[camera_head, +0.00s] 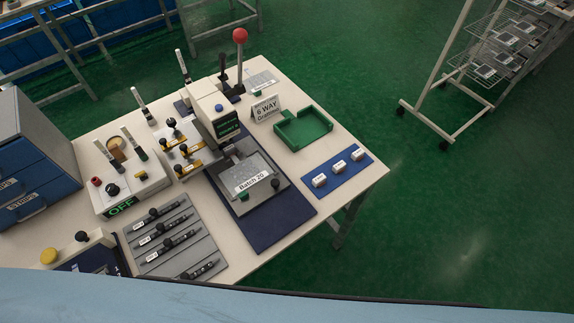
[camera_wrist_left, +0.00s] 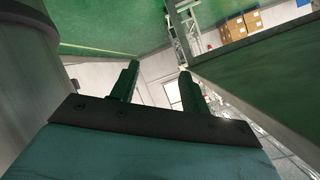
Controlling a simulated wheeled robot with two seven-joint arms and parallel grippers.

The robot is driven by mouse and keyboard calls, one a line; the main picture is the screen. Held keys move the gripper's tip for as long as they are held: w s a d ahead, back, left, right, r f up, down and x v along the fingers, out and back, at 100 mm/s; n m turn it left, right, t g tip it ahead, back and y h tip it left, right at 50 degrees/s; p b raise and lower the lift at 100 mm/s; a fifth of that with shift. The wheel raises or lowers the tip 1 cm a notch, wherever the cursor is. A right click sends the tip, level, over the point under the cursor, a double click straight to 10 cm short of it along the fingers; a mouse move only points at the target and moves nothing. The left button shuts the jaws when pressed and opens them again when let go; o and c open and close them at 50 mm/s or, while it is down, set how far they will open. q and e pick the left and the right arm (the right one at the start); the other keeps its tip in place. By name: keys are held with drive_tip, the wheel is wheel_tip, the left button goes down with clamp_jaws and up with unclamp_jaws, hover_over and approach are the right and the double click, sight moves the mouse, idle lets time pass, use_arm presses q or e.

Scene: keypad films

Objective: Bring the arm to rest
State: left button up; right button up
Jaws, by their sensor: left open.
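My left gripper (camera_wrist_left: 158,72) shows in the left wrist view, its two dark fingers apart with nothing between them. Past the fingers are a pale wall, green surfaces and shelving with cardboard boxes, tilted in the picture. The gripper touches nothing that I can see there. In the head view neither gripper shows, so where they are relative to the worktable (camera_head: 373,177) cannot be told from it. My right gripper is in neither view.
The worktable holds a press with a "Batch 20" plate (camera_head: 252,176), a green tray (camera_head: 318,134), a blue strip (camera_head: 342,181) with small white blocks, a grey pen rack (camera_head: 150,262) and blue drawers (camera_head: 35,185). A wire rack (camera_head: 487,60) stands at right; green floor between is clear.

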use_arm(q)
wheel_tip(320, 180, down, 10)
drive_tip(key=w+n+y+b, duration=0.1)
drive_tip(key=n+y+b, duration=0.1)
drive_tip(key=n+b, duration=0.2)
drive_tip(key=s+a+f+n+g+y+b, duration=0.3)
drive_tip(key=s+a+f+n+g+b, duration=0.1)
drive_tip(key=f, duration=0.6)
drive_tip(key=s+a+f+n+g+y+b, duration=0.4)
drive_tip(key=s+a+f+n+b, duration=0.1)
drive_tip(key=s+a+f, duration=0.4)
drive_tip(key=shift+a+f+n, duration=0.4)
drive_tip(key=shift+a+n, duration=0.2)
drive_tip(key=shift+a, duration=0.15)
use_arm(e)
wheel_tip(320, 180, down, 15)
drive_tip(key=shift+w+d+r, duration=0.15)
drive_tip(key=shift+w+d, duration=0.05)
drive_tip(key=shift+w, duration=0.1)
